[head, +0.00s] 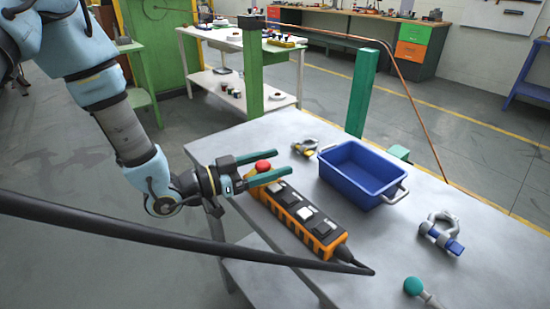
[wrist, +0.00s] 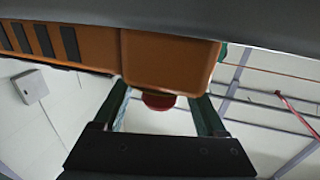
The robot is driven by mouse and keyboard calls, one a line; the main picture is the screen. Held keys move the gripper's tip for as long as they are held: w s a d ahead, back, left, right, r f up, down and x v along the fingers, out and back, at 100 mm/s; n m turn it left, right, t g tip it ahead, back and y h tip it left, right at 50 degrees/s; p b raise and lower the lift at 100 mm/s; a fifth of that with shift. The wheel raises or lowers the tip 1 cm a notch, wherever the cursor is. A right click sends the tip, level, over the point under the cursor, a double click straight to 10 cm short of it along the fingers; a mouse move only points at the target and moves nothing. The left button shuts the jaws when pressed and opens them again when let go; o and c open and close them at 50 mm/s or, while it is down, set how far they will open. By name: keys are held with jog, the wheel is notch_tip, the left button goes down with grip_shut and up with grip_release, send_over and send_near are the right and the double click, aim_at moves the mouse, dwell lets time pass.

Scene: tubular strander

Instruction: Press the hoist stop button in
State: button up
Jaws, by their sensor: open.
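The hoist pendant (head: 301,218) is an orange and black box lying on the grey table, with several black and white buttons along its top. Its red mushroom stop button (head: 263,166) is at the far left end, by my gripper. My gripper (head: 285,161) is open, its two teal fingers reaching in from the left, one on each side of the red button in the picture. In the wrist view the red button (wrist: 158,101) shows between the fingers, below the pendant's orange end (wrist: 165,62). I cannot tell whether anything touches the button or how far in it is.
A blue bin (head: 362,173) stands right of the pendant. A thick black cable (head: 150,236) crosses the front. Green posts (head: 361,92) stand behind.

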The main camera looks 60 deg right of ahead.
jog(key=shift+s+d, duration=0.25)
jog(key=shift+d, duration=0.1)
grip_shut()
dwell(0.5)
dwell(0.8)
